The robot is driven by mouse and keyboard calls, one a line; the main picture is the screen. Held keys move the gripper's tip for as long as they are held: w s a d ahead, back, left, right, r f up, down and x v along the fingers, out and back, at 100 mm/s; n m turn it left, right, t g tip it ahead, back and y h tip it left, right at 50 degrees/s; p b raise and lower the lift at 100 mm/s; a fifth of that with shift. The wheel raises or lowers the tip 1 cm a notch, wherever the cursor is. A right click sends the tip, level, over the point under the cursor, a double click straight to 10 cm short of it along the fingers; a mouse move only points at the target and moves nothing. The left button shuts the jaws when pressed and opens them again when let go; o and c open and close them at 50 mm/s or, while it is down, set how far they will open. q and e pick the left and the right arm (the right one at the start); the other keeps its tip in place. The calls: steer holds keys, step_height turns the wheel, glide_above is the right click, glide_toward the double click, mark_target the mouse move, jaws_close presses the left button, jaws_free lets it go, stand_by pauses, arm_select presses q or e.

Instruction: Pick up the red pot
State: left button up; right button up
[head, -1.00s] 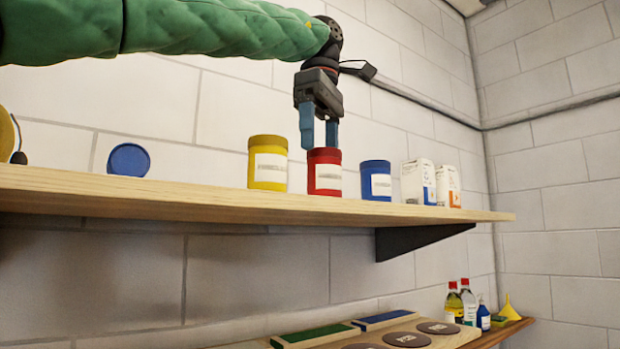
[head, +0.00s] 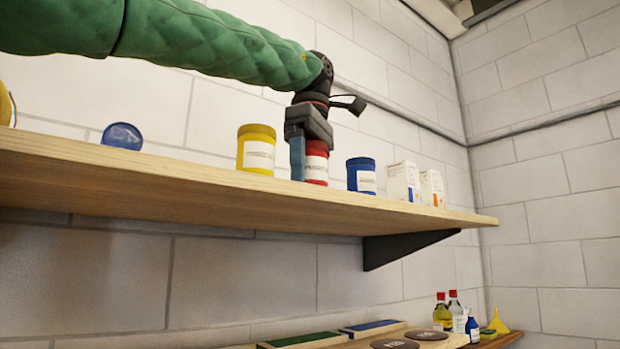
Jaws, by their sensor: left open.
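The red pot (head: 316,166) has a white label and stands upright on the wooden shelf (head: 200,195), between a yellow pot (head: 256,149) and a blue pot (head: 361,176). My left gripper (head: 308,160) points down over the red pot from above. One blue finger shows at the pot's left side; the other finger is hidden. The gripper body covers the pot's top. The jaws are open, and I cannot tell whether a finger touches the pot. My right gripper is not in view.
White cartons (head: 404,181) stand right of the blue pot. A round blue thing (head: 122,136) is on the shelf at the left. A black bracket (head: 405,247) supports the shelf. Below are bottles (head: 457,314), a yellow funnel (head: 498,321) and dark discs (head: 395,344).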

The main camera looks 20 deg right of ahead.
arm_select(q)
steer(key=shift+s+d, duration=0.1)
steer(key=shift+c, duration=1.2)
steer(key=c, duration=0.9)
steer(key=shift+o, duration=0.2)
